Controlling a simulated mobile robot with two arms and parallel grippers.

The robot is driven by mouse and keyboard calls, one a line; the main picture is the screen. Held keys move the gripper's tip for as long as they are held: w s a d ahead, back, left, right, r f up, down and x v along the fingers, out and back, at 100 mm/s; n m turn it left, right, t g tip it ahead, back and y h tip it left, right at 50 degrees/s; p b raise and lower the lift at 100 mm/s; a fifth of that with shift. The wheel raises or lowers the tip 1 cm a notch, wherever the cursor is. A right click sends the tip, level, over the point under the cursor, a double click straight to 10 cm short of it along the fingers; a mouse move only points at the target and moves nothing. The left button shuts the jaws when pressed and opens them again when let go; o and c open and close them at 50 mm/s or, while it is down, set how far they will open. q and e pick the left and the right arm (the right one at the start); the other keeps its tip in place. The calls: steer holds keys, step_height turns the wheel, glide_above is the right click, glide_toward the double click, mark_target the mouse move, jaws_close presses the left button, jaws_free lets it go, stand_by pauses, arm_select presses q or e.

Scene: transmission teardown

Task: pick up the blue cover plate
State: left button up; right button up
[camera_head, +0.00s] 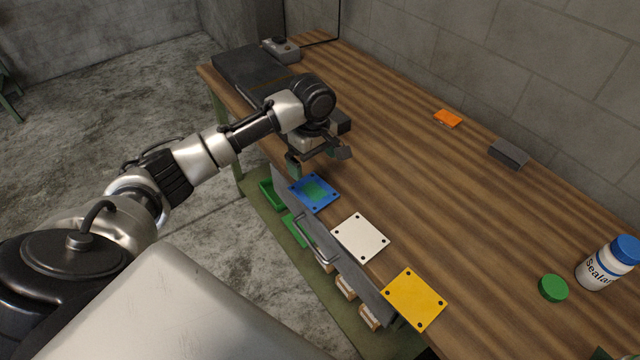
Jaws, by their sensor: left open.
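The blue cover plate (328,204) lies flat near the table's front edge. It is square, with corner holes and a green patch in its middle. My left gripper (319,162) hangs just above and behind the plate, pointing down. Its fingers are spread apart with nothing seen between them. A gap shows between the gripper and the plate, though the exact height is hard to tell. My right gripper is not in view.
A white plate (360,238) and a yellow plate (415,299) lie along the same edge. An open drawer with a grey front (345,264) sits below. An orange block (448,118), a grey block (508,154), a green cap (553,288) and a sealant bottle (606,264) stand farther right. The table's middle is clear.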

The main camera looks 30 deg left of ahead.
mark_target(313, 190)
arm_select(q)
steer(key=f, duration=0.3)
steer(key=shift+s+f, duration=0.2)
steer(key=shift+s, duration=0.15)
steer(key=shift+w+f, duration=0.1)
steer(key=shift+f, duration=0.2)
steer(key=f, duration=0.4)
steer(key=shift+s+d+f, duration=0.15)
steer(key=shift+s+f, duration=0.05)
steer(key=shift+f, duration=0.2)
steer(key=shift+c, duration=1.7)
steer(key=c, duration=0.7)
steer(key=shift+w, duration=0.15)
steer(key=shift+c, duration=0.3)
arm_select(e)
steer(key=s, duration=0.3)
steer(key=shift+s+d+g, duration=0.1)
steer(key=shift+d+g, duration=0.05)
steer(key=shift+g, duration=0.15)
arm_select(q)
steer(key=shift+r, duration=0.15)
